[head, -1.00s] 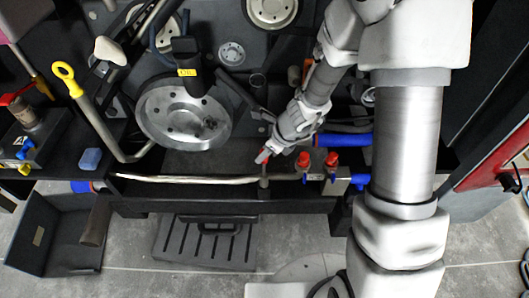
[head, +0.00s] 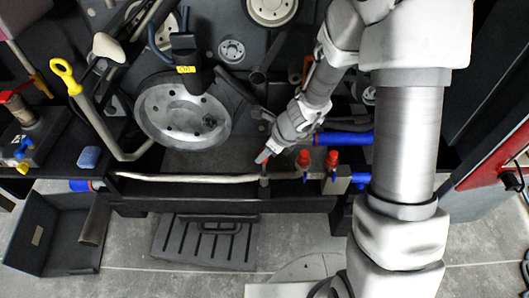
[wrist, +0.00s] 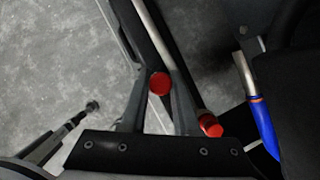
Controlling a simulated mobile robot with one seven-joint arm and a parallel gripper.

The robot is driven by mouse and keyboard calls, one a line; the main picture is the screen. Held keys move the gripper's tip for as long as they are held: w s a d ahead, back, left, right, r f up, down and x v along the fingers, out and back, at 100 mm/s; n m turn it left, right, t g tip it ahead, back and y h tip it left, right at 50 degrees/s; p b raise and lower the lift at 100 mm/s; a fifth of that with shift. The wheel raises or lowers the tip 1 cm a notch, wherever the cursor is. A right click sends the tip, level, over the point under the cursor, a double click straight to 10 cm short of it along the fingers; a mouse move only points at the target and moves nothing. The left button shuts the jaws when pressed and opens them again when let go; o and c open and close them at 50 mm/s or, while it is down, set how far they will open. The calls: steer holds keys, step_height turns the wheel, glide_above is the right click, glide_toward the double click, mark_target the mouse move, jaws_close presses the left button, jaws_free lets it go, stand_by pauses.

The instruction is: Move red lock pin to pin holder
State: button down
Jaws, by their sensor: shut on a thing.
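My gripper (head: 263,156) hangs over the front rail of the bench in the head view. A small red part shows at its tip. In the wrist view, a round red head, the red lock pin (wrist: 160,83), sits between my two finger ends, and the jaws are shut on it. The pin's shaft is hidden. A short grey post (head: 264,178) stands just below the gripper tip in the head view; I cannot tell whether it is the pin holder or whether the pin touches it. Another red head (wrist: 210,124) shows beside the right finger in the wrist view.
Two red-topped parts (head: 304,158) (head: 332,159) stand right of my gripper. A pale rod (head: 190,178) lies along the rail to the left. A blue tube (head: 344,138) lies behind. A large metal disc (head: 183,112) is on the left.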

mark_target(265, 163)
steer(key=shift+f, duration=0.1)
steer(key=shift+f+b, duration=1.25)
steer(key=shift+b, duration=0.1)
steer(key=shift+f+b, duration=1)
steer(key=shift+b, duration=0.05)
steer(key=shift+c, duration=0.9)
jaws_free()
steer(key=shift+r, duration=0.15)
steer(key=p+v, duration=0.6)
steer(key=v, duration=0.1)
steer(key=shift+d+r, duration=0.15)
steer(key=shift+r, duration=0.2)
steer(key=shift+s+r, duration=0.1)
